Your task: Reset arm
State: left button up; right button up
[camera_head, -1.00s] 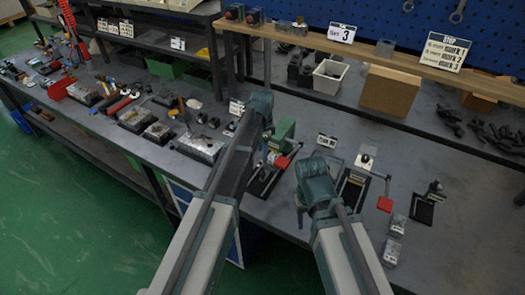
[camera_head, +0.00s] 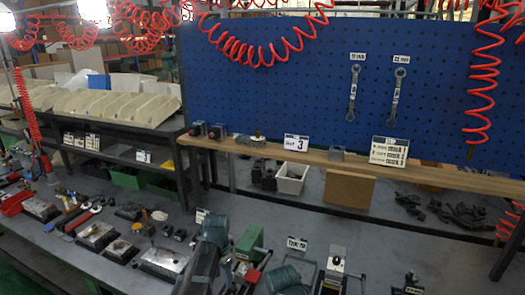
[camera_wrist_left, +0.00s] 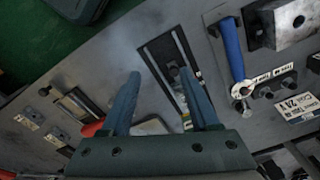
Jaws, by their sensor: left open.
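My left arm's teal end (camera_head: 214,236) rises from the bottom of the head view over the grey workbench, and its fingertips are hidden there. In the left wrist view, my left gripper (camera_wrist_left: 160,74) has its two blue-grey fingers spread apart with nothing held between them. A dark slotted plate (camera_wrist_left: 172,66) lies on the bench beyond the fingers. My right arm's teal end (camera_head: 284,280) shows at the bottom edge of the head view. Its fingers are not clear, so I cannot tell its jaw state.
A green block fixture (camera_head: 249,242) stands just right of my left arm. Metal valve blocks (camera_head: 163,259) lie to its left. A wooden shelf (camera_head: 350,162) runs behind, under a blue pegboard (camera_head: 300,80) with hanging wrenches. A blue-handled tool (camera_wrist_left: 231,48) lies right in the wrist view.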

pick_arm(q)
jog(key=s+a+n, duration=0.3)
jog(key=s+n, duration=0.5)
jog(key=s, duration=0.6)
jog(key=s+d+m, duration=0.1)
jog(key=s+d, duration=0.1)
jog(key=d, duration=0.3)
jog(key=s+d+m+y, duration=0.1)
jog(key=s+d+m, duration=0.1)
jog(key=d, duration=0.4)
jog(key=shift+s+f, duration=0.15)
jog(key=shift+s, duration=0.7)
pick_arm(e)
jog(key=shift+f, duration=0.25)
